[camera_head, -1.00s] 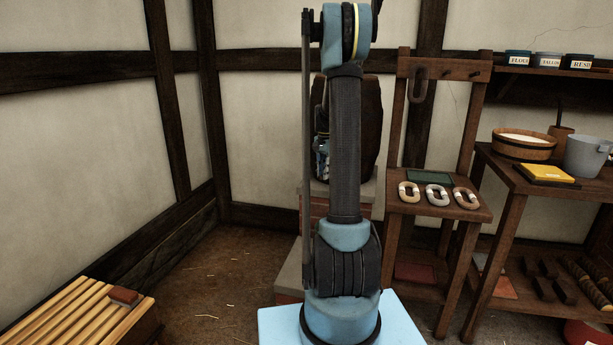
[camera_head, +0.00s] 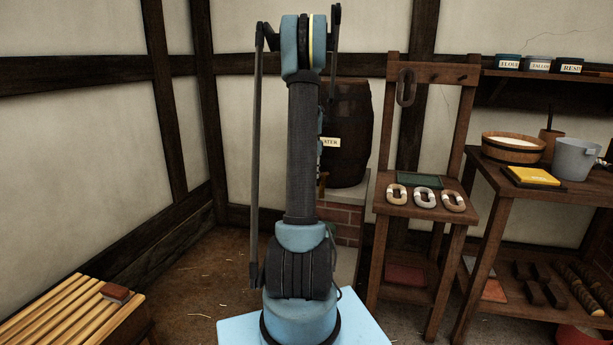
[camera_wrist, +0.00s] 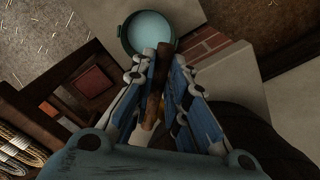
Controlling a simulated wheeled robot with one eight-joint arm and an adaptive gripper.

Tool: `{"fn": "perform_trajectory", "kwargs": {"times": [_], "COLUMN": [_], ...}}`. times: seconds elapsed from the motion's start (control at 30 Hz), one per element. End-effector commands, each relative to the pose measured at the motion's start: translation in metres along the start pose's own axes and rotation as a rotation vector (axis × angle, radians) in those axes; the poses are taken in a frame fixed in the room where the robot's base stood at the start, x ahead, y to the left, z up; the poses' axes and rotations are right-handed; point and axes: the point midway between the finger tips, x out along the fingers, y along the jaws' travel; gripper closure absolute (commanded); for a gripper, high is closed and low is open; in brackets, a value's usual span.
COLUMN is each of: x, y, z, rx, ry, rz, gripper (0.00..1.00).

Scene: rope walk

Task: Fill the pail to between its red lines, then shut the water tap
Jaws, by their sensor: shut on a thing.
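The pail (camera_wrist: 147,32) stands below the tap in the wrist view, with a dark green rim and pale blue water inside. I cannot make out its red lines or judge its level against them. The brown water tap (camera_wrist: 157,82) lies between the fingers of my gripper (camera_wrist: 165,62), which is shut on it. The dark barrel (camera_head: 350,120) with a WATER label (camera_head: 330,142) stands behind my arm in the head view. A small part of the tap (camera_head: 322,184) shows there too. My arm hides the gripper and the pail in that view.
The barrel rests on a brick and stone plinth (camera_head: 347,218). A wooden stand (camera_head: 419,211) with several rope rings is to its right. A slatted bench (camera_head: 60,318) is at left.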

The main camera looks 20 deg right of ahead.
Motion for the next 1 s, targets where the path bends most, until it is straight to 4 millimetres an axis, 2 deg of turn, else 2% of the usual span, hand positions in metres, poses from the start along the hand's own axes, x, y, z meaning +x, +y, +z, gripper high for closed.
{"fn": "perform_trajectory", "kwargs": {"times": [0.03,0.2,0.23,0.3,0.67,0.83,1.0], "x": [-0.001,-0.001,-0.001,-0.001,-0.003,-0.021,-0.053], "y": [-0.007,-0.007,-0.007,-0.006,-0.002,-0.002,-0.002], "z": [0.004,0.003,0.003,0.003,-0.001,-0.001,-0.002], "rx": [-0.004,-0.004,-0.004,-0.003,0.002,0.002,0.003], "ry": [-0.005,-0.005,-0.005,-0.005,-0.003,-0.003,-0.003], "rz": [-0.011,-0.012,-0.012,-0.012,-0.007,-0.006,-0.006], "gripper": [1.00,1.00,0.81,0.66,0.66,0.66,0.66]}}
